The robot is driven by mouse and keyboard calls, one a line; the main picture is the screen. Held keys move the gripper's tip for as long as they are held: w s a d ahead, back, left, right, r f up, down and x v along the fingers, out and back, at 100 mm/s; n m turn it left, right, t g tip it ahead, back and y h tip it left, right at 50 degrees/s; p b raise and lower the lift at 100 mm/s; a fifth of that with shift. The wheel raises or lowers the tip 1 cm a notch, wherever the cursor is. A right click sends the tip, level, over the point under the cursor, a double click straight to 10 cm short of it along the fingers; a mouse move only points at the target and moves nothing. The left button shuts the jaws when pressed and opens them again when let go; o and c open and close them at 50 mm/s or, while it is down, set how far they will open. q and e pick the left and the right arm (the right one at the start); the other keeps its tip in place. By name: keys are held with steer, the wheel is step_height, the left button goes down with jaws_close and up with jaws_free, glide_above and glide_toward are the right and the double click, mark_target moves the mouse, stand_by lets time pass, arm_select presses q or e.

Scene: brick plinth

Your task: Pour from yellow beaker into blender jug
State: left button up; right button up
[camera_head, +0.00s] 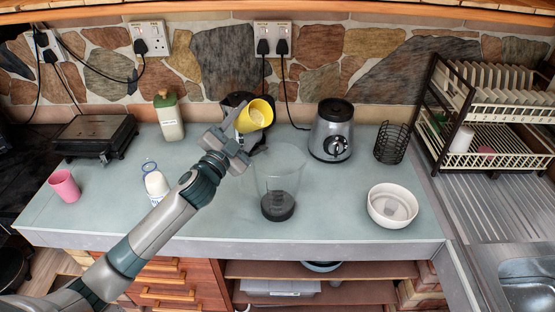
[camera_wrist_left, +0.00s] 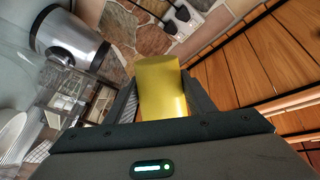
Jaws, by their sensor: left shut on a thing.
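The yellow beaker (camera_head: 254,116) is held in the air above the counter, tilted, in the head view; I cannot tell what is in it. My left gripper (camera_head: 238,133) is shut on it. In the left wrist view the beaker (camera_wrist_left: 161,88) sits between the fingers of the left gripper (camera_wrist_left: 162,105). The clear blender jug (camera_head: 277,182), with a dark base, stands upright on the counter. The beaker appears above and slightly left of the jug in the picture, apart from it. My right gripper is not in view.
The blender motor base (camera_head: 331,132) stands behind right of the jug, with a black wire holder (camera_head: 391,143) beside it. A white bowl (camera_head: 393,206) is at right. A pink cup (camera_head: 64,186), white bottle (camera_head: 169,117) and grill (camera_head: 95,136) are at left. A dish rack (camera_head: 487,103) stands far right.

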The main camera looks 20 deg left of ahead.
mark_target(252, 129)
arm_select(q)
steer(key=shift+f+m+b, duration=0.2)
steer(key=shift+m+b, duration=0.6)
steer(key=shift+b, duration=0.05)
steer(key=shift+r+m+h+b, duration=0.4)
steer(key=shift+r+m+h, duration=0.15)
steer(key=shift+m, duration=0.45)
steer(key=shift+f+m+t+h+b, duration=0.25)
steer(key=shift+m+t+h+b, duration=0.1)
steer(key=shift+m+b, duration=0.75)
steer(key=shift+s+d+r+m+h, duration=0.2)
steer(key=shift+d+r+m+h, duration=0.1)
steer(key=shift+d+m, duration=0.25)
steer(key=shift+s+d+r+m+h, duration=0.2)
steer(key=shift+d+r+m+h, duration=0.1)
steer(key=shift+m, duration=0.35)
steer(key=shift+f+m, duration=0.2)
steer(key=shift+m, duration=0.3)
steer(key=shift+s+d+f+m+h+b, duration=0.15)
steer(key=shift+m+h+b, duration=0.15)
steer(key=shift+m, duration=0.3)
steer(key=shift+d+f+m+h+b, duration=0.2)
steer(key=shift+m+h+b, duration=0.1)
steer(key=shift+m, duration=0.3)
steer(key=shift+s+d+f+m+h+b, duration=0.15)
steer(key=shift+m+h+b, duration=0.15)
steer(key=shift+m, duration=0.3)
